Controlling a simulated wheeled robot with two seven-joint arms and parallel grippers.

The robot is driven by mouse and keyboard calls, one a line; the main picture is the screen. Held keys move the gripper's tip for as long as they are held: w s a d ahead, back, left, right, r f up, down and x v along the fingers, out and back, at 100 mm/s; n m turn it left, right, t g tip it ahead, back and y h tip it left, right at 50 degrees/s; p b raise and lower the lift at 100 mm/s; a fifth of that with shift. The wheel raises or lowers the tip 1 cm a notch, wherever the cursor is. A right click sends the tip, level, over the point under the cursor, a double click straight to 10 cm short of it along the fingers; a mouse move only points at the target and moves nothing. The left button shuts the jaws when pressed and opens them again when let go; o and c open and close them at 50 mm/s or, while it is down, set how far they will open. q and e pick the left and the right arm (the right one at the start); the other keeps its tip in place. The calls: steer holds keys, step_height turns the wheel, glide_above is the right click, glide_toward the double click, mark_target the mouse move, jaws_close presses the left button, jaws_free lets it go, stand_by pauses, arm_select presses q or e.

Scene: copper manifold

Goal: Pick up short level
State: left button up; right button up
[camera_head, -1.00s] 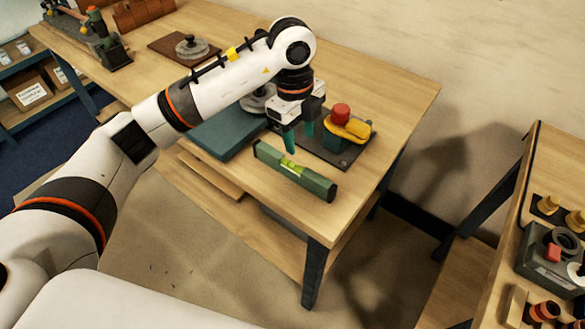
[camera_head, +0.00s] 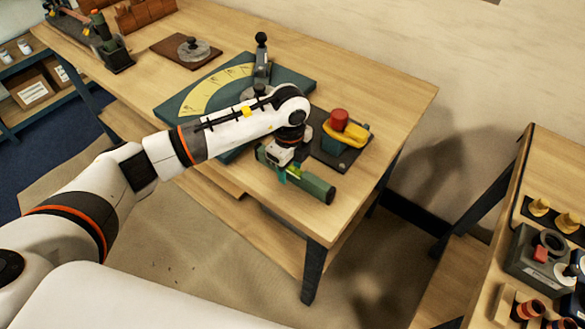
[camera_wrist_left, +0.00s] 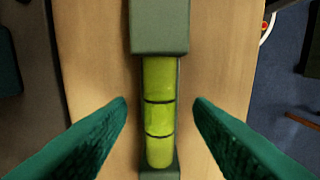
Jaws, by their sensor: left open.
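The short level is a green bar with a yellow-green vial. In the head view the level (camera_head: 318,187) lies near the front edge of the wooden table, partly hidden by my left gripper (camera_head: 284,172). In the left wrist view the level (camera_wrist_left: 160,28) runs up the middle, its vial (camera_wrist_left: 158,100) between the fingers. My left gripper (camera_wrist_left: 160,112) is open, one teal finger on each side of the level, with a gap on both sides. My right gripper is not in view.
A dark plate (camera_head: 328,157) with a red and yellow device (camera_head: 346,127) sits just behind the level. A teal board with a yellow scale (camera_head: 215,92) lies to the left. The front right tabletop (camera_head: 385,130) is clear.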

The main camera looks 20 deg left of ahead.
arm_select(q)
steer(key=shift+f, duration=0.15)
jaws_close()
